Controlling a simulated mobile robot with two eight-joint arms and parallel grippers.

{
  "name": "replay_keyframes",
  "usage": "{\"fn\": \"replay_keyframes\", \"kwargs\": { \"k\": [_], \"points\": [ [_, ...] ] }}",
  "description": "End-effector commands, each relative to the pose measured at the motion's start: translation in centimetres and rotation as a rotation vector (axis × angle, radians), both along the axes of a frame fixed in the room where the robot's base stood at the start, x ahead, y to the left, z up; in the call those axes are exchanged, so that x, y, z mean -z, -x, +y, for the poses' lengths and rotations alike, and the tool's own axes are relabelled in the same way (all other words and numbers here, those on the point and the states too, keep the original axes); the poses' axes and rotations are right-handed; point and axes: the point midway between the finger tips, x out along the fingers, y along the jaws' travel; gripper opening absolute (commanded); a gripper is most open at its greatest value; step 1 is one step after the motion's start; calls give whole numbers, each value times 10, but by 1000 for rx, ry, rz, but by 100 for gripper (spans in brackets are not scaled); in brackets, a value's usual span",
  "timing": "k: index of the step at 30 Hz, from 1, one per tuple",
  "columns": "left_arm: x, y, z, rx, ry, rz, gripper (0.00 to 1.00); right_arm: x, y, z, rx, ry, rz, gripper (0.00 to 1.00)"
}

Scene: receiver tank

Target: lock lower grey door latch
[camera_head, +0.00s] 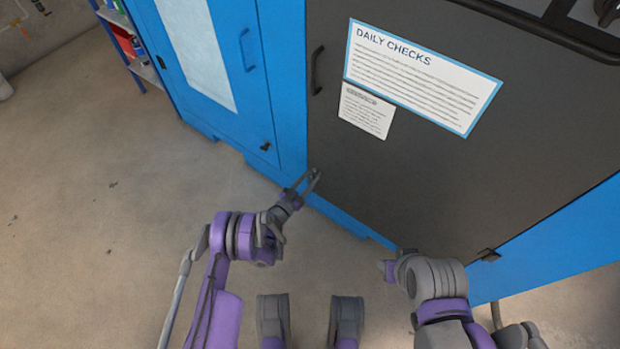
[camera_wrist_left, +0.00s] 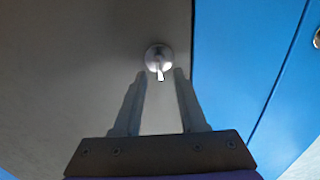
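The dark grey door (camera_head: 400,180) fills the right of the head view. Its lower latch (camera_wrist_left: 158,60), a small round metal piece with a pale lever, shows in the left wrist view near the door's edge. The lever points slightly down toward the gripper. My left gripper (camera_head: 311,180) is at the door's lower left corner and hides the latch in the head view. In the left wrist view my left gripper (camera_wrist_left: 160,75) is open, its fingers either side of the latch; contact cannot be told. My right arm (camera_head: 435,280) shows at lower right, but no right fingers can be made out.
A blue cabinet door (camera_head: 235,90) with a handle and a dark latch (camera_head: 265,146) stands left of the grey door. The grey door has a black handle (camera_head: 317,70) and a dark fitting (camera_head: 489,255) at lower right. Bare floor (camera_head: 90,230) lies to the left.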

Motion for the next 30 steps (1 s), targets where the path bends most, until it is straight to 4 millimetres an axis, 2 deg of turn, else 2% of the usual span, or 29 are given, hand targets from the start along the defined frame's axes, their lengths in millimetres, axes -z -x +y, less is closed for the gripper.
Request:
{"fn": "replay_keyframes", "kwargs": {
  "k": [1, 6, 8, 22, 30],
  "points": [
    [0, 0, 0, 0, 0, 0, 39, 0, 0, 0, 0, 0, 0, 41],
    [0, 0, 0, 0, 0, 0, 9, 0, 0, 0, 0, 0, 0, 41],
    [0, 0, 0, 0, 0, 0, 0, 0, 0, 0, 0, 0, 0, 41],
    [0, 0, 0, -1, -15, -11, 0, 0, 0, 0, 0, 0, 0, 41],
    [0, 1, -2, -1, -117, -85, 0, -1, 0, 0, 0, 0, 0, 41]
  ]
}}
